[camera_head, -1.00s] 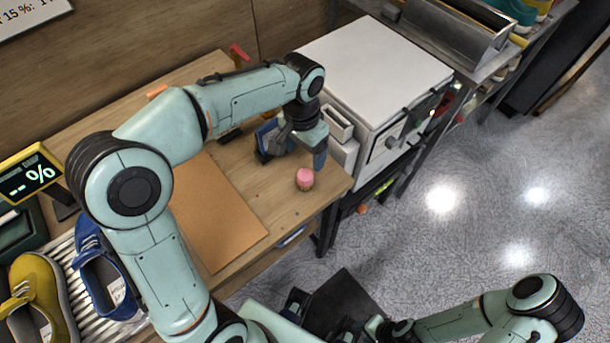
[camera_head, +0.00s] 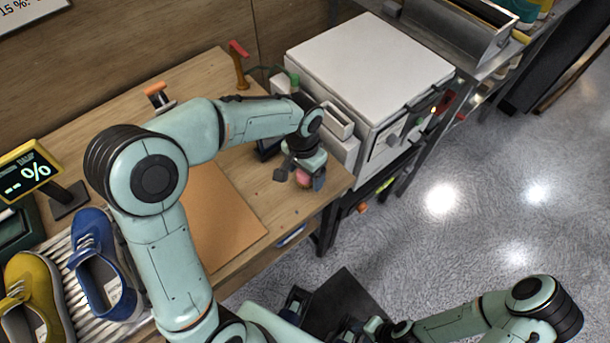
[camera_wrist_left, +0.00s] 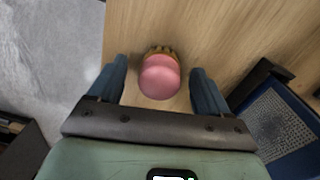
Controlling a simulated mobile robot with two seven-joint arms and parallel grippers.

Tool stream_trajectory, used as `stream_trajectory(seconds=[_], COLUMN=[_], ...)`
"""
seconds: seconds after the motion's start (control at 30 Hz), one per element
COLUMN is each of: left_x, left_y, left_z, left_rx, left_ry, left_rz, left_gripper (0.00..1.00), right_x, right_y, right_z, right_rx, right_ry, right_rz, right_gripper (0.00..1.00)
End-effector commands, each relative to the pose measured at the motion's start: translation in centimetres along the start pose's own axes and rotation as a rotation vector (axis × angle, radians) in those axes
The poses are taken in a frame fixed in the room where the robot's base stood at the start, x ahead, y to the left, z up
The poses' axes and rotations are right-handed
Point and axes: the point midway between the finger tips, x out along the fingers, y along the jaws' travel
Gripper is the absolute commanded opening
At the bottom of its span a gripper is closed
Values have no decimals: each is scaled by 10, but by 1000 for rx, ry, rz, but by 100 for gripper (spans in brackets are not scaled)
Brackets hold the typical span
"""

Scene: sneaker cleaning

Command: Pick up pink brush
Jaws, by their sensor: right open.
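The pink brush (camera_head: 303,177) stands on the wooden table near its right front corner, partly hidden by my left gripper. In the left wrist view the pink brush (camera_wrist_left: 159,76) shows a rounded pink top and a tan lower edge. It lies between and slightly beyond the two blue fingers of my left gripper (camera_wrist_left: 158,88), with gaps on both sides. In the head view my left gripper (camera_head: 299,180) is open over the brush, pointing down. My right gripper (camera_head: 376,328) is low at the bottom, away from the table, and its fingers are hard to make out.
A white box-shaped machine (camera_head: 370,60) stands right behind the brush. A dark blue object (camera_wrist_left: 278,122) lies right of the gripper in the left wrist view. A brown mat (camera_head: 225,225) lies left. Blue (camera_head: 91,252) and yellow (camera_head: 30,275) shoes sit on a rack.

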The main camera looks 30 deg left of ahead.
Motion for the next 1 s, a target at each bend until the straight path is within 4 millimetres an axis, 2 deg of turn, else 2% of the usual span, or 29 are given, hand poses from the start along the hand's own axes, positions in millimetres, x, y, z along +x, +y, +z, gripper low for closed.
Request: stream_trajectory(seconds=[0.03,0.1,0.17,0.2,0.47,0.67,0.87,1.0], left_x=[0,0,0,0,-1,-13,-50,-91], left_y=[0,0,0,0,0,1,2,4], left_z=[0,0,0,0,0,-1,-2,-2], left_rx=[0,0,0,0,0,0,0,0], left_ry=[0,0,0,0,1,3,8,10], left_rz=[0,0,0,0,0,0,-1,0], left_gripper=[65,42,23,16,16,16,16,16], right_x=[0,0,0,0,0,-2,-8,-14], right_y=[0,0,0,0,0,-1,-3,-6], right_z=[0,0,0,0,0,0,-1,-2], right_rx=[0,0,0,0,0,0,-1,-2], right_ry=[0,0,0,0,0,1,3,5], right_rz=[0,0,0,0,0,0,-1,-2], right_gripper=[43,43,43,43,43,43,43,43])
